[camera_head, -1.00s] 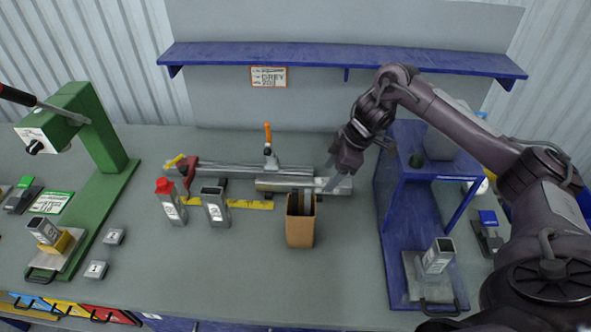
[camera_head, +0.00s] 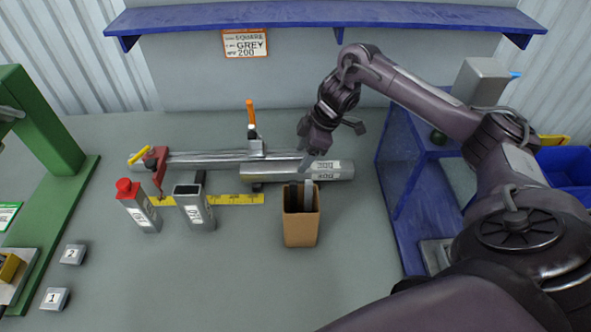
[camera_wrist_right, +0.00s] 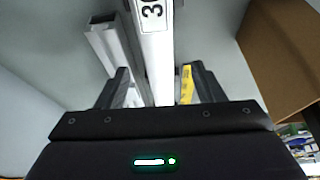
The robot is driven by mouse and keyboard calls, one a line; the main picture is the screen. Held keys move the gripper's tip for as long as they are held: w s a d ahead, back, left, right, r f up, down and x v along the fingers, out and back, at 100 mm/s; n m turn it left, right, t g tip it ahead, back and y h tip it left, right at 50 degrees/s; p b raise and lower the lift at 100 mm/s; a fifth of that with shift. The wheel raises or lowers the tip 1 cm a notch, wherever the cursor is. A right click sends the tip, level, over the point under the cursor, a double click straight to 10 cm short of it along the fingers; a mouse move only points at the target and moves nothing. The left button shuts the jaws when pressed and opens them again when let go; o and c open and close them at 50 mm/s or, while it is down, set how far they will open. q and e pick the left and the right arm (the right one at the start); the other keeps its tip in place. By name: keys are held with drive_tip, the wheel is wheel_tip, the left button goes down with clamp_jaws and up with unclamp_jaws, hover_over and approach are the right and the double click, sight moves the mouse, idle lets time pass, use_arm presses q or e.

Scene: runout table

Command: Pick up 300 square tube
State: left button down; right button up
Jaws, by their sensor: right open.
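A grey square tube (camera_head: 270,172) with white labels near its right end lies across the table, in front of a longer metal length. In the right wrist view a pale tube (camera_wrist_right: 153,50) with a label showing "30", the rest cut off, runs between my right gripper's fingers (camera_wrist_right: 160,88). The fingers stand apart, one on each side of it; I cannot tell whether they touch it. In the head view my right gripper (camera_head: 308,160) is over the tube's right part, and its fingertips are hard to make out. My left gripper is out of view.
A cardboard box (camera_head: 301,230) with dark pieces stands just in front of the tube. A short upright tube (camera_head: 195,212) and a red-capped one (camera_head: 139,208) stand to the left. An orange-handled clamp (camera_head: 252,130) is behind. A blue stand (camera_head: 400,185) is right.

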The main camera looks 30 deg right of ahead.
sight(297, 166)
drive_tip(key=shift+s+a+f, duration=0.1)
drive_tip(key=shift+a+f, duration=0.05)
drive_tip(key=shift+f, duration=0.25)
drive_tip(key=x, duration=0.1)
drive_tip(key=p+x, duration=0.1)
drive_tip(key=x, duration=0.1)
drive_tip(key=p+x, duration=0.1)
drive_tip(key=shift+w+f, duration=0.25)
drive_tip(key=shift+f, duration=0.25)
drive_tip(key=shift+r, duration=0.1)
drive_tip(key=c, duration=1.3)
